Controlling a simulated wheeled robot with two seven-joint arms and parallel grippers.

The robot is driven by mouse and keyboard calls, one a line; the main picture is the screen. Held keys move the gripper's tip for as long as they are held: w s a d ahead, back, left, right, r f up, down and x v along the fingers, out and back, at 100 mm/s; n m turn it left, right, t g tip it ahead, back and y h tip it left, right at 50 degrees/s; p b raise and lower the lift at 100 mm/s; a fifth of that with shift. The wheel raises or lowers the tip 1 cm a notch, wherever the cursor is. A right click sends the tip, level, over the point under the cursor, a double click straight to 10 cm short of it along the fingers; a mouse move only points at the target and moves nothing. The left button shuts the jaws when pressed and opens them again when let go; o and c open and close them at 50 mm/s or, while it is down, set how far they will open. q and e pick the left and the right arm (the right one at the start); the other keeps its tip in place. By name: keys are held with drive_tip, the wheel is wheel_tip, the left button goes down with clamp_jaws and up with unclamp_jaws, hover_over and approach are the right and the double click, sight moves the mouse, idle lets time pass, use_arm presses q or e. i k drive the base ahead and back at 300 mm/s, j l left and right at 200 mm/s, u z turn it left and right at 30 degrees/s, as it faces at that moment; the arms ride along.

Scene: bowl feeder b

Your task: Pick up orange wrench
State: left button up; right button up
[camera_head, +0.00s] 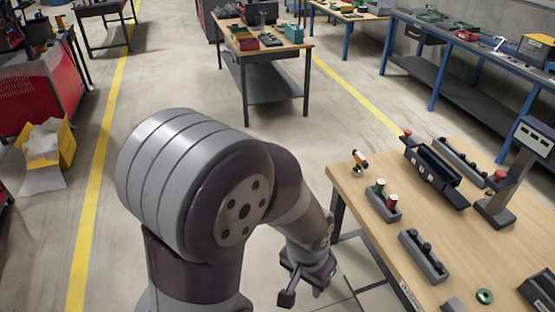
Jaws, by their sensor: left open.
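A small orange and dark item (360,160) stands at the far left corner of the wooden workbench (460,225) on the right. It is too small for me to tell whether it is the orange wrench, and no other clear orange wrench shows. My left gripper (303,295) hangs below and left of the bench's left edge, pointing down. It is open, with nothing visible between its fingers, and apart from the small orange item. My right gripper is out of view.
Open floor lies left of the bench.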

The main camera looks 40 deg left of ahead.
sight(357, 171)
drive_tip(key=u, duration=0.65)
drive_tip(key=i+u, duration=0.1)
drive_tip(key=i, duration=0.35)
drive_tip(key=i+l+u, duration=0.15)
drive_tip(key=i, duration=0.3)
drive_tip(key=i+u, duration=0.1)
drive_tip(key=i, duration=0.35)
drive_tip(key=i+l+u, duration=0.15)
drive_tip(key=i, duration=0.3)
